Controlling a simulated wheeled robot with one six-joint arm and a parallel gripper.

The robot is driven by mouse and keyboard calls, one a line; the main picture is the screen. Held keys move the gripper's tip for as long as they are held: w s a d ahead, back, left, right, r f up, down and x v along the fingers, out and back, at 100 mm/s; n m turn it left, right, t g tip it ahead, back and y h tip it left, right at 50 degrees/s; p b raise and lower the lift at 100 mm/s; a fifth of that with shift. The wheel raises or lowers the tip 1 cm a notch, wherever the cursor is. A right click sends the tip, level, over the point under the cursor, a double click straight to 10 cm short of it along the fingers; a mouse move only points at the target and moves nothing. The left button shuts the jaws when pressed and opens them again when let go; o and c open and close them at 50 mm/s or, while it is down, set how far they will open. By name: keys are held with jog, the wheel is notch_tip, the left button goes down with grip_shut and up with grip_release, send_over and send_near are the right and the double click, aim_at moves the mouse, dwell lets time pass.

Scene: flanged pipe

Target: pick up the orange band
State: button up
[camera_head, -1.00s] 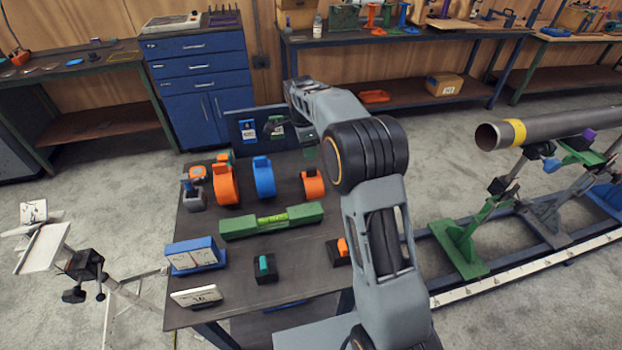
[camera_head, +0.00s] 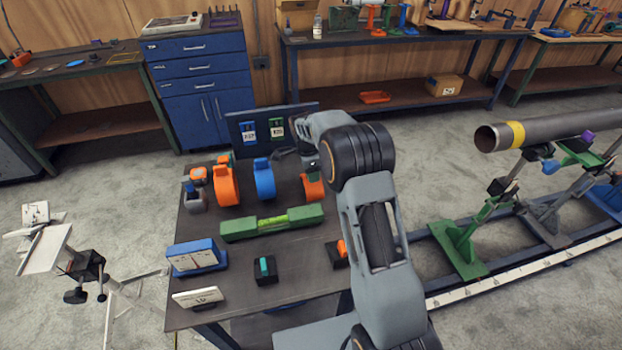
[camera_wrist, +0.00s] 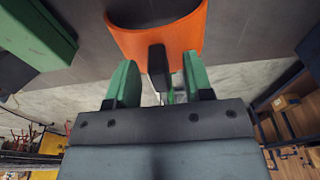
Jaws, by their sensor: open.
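An orange band (camera_head: 313,190), curved and open, stands at the right side of the dark table, partly hidden by my gripper. In the wrist view the orange band (camera_wrist: 165,42) fills the top middle. My gripper (camera_wrist: 160,82) is open, with its two green fingertips apart just at the band's near edge. A narrow dark piece shows between the fingertips; I cannot tell whether they touch anything. In the head view my gripper (camera_head: 314,170) is at the band's top. A wider orange band (camera_head: 226,186) stands farther left.
A blue band (camera_head: 264,178) stands between the orange ones. A green block with a level (camera_head: 272,223) lies in front. A dark upright panel (camera_head: 238,130) with tags stands behind. A steel pipe (camera_head: 560,126) rests on stands at right.

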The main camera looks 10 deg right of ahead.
grip_shut()
dwell(0.4)
jog(key=shift+r, duration=0.2)
